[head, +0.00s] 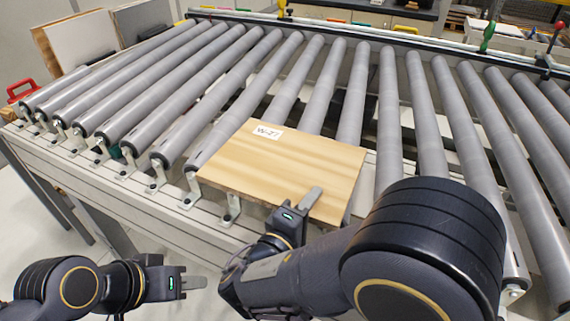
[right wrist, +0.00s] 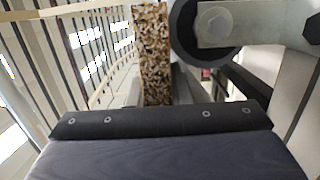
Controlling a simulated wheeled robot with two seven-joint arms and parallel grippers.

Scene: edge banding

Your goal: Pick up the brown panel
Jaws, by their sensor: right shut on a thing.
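The brown panel (head: 280,170) is a light wood-grain board with a white label at its far left corner. It lies on the rollers near the conveyor's front edge. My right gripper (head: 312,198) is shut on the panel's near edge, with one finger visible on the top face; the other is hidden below. In the right wrist view the panel's speckled chipboard edge (right wrist: 153,50) stands right in front of the gripper's dark body. My left gripper (head: 190,283) is apart from the panel, low at the left; its finger gap cannot be made out.
The roller conveyor (head: 215,105) spans the view, with metal brackets along its front rail (head: 150,205). More boards (head: 80,40) stand at the back left, near a red handle (head: 20,91). The rollers right of the panel are bare. A roller bracket (right wrist: 255,25) is close in the right wrist view.

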